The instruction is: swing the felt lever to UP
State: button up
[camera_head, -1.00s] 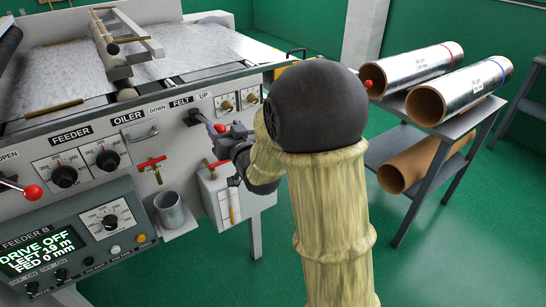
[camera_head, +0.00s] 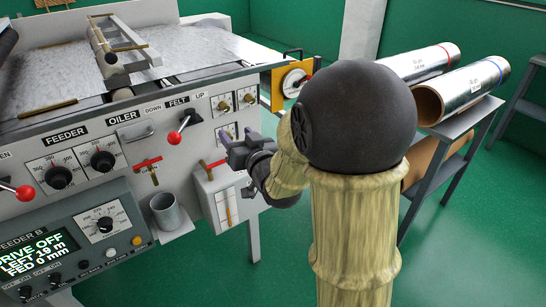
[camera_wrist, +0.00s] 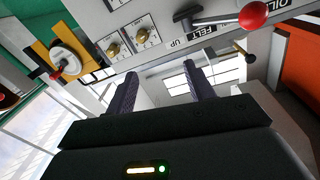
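The felt lever's red knob (camera_head: 174,138) sits down and to the left of its pivot, on the DOWN side of the FELT label (camera_head: 178,101). The UP label (camera_head: 199,96) is to the right of the pivot. In the wrist view the red knob (camera_wrist: 253,15) is at the top right, its rod pointing away from UP (camera_wrist: 177,42). My gripper (camera_head: 230,147) is right of the knob and apart from it. In the wrist view my gripper (camera_wrist: 157,78) is open with nothing between its fingers.
A red-handled valve (camera_head: 148,162) and a metal cup (camera_head: 166,210) are below the lever. A white box (camera_head: 222,202) with a red handle is close to my gripper. A yellow dial plate (camera_head: 290,82) is at the panel's right end. Foil rolls (camera_head: 463,92) lie farther right.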

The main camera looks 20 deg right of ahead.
jog(key=s+d+b, duration=0.5)
jog(key=s+b, duration=0.2)
jog(key=s, duration=0.3)
jog(key=shift+d, duration=0.2)
dwell(1.2)
jog(key=shift+r, duration=0.1)
dwell(0.3)
notch_tip(320, 180, up, 10)
jog(key=p, duration=0.8)
